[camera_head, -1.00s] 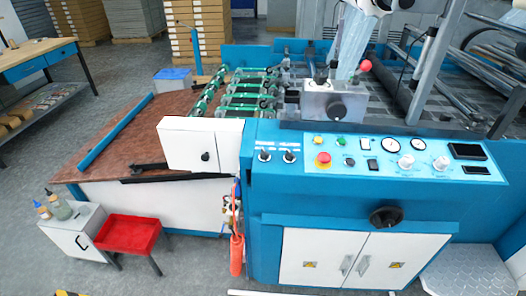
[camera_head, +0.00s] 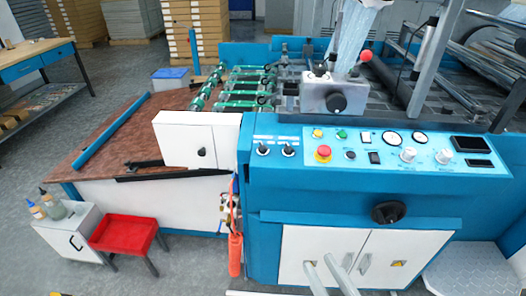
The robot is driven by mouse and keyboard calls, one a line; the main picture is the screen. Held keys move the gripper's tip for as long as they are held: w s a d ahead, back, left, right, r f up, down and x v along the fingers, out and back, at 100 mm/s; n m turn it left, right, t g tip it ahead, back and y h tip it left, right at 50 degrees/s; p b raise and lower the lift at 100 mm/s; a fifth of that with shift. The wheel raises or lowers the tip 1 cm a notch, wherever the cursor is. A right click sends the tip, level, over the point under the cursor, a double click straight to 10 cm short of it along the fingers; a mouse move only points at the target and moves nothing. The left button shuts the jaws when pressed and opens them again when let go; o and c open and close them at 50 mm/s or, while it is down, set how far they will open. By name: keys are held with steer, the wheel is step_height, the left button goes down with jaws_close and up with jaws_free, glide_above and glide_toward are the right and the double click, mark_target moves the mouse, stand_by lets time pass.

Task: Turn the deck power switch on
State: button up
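Two black toggle switches stand side by side on the left panel of the blue machine, a left toggle (camera_head: 262,150) and a right toggle (camera_head: 288,151), each under a small label. A dark rocker switch (camera_head: 374,157) sits on the main panel to the right. The labels are too small to read, so I cannot tell which is the deck power switch. Two pale grey bars, apparently the fingers of my gripper (camera_head: 319,262), rise from the bottom edge in front of the white cabinet doors. They are apart with nothing between them, well below the panel.
A red emergency button (camera_head: 323,153) and gauges (camera_head: 391,138) share the main panel. A black knob (camera_head: 389,213) sticks out below it. A white box (camera_head: 198,141) projects left of the toggles. A red tray stand (camera_head: 124,235) is at lower left, with grey floor around.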

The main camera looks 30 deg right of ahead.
steer(key=w+d+r+t+h+b, duration=0.15)
steer(key=w+d, duration=0.25)
steer(key=w, duration=0.9)
steer(key=n+b, duration=0.1)
steer(key=b, duration=0.2)
glide_toward(265, 149)
step_height(265, 149, up, 6)
steer(key=w+d, duration=0.2)
steer(key=d, duration=0.1)
steer(key=f, duration=0.1)
steer(key=w+a+f+g+y, duration=0.1)
steer(key=f+n+g+y, duration=0.1)
steer(key=shift+w+a+f, duration=0.2)
steer(key=shift+a+f, duration=0.05)
steer(key=w, duration=0.7)
steer(key=shift+w+d+f+p, duration=0.2)
steer(key=shift+w+d+p, duration=0.05)
steer(key=shift+w+p, duration=0.15)
jaws_close()
